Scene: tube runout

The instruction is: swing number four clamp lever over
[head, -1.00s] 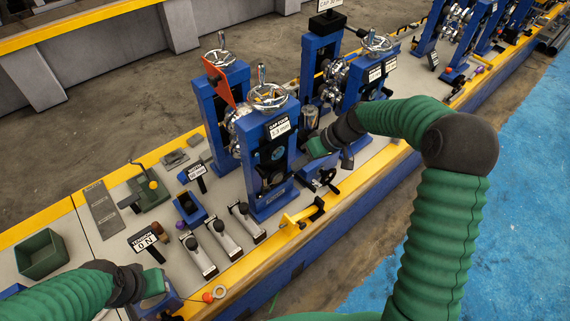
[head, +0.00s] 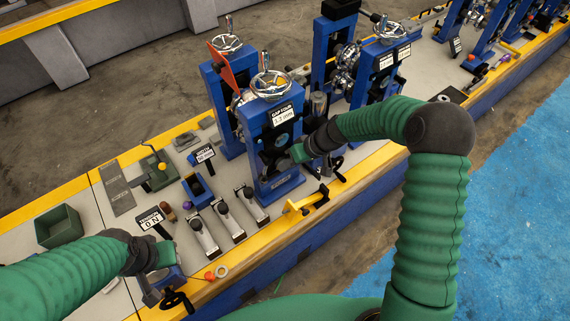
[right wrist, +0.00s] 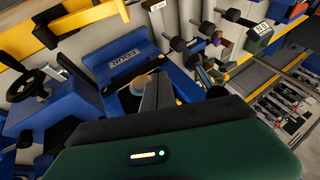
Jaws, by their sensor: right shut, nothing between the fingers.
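The number four stand (head: 262,132) is a blue frame with a "CAP FOUR 3.3 mm" sign (head: 283,115) and a silver handwheel on top. Its blue base with a "FOUR" label (right wrist: 124,58) shows in the right wrist view. My right gripper (head: 297,154) is shut and empty, close against the front right of this stand. In the right wrist view its fingers (right wrist: 160,92) point into the blue frame, beside a tan round part (right wrist: 140,84). I cannot make out the clamp lever clearly, nor whether the fingers touch it. My left gripper (head: 164,256) is low at the left; its jaws are unclear.
Several black-knobbed levers (head: 222,209) stand left of the stand. A yellow bracket (head: 301,203) lies at the front edge. A "TENSION 0 N" sign (head: 150,219) and a green bin (head: 60,227) are at the left. More blue stands (head: 331,60) stand behind.

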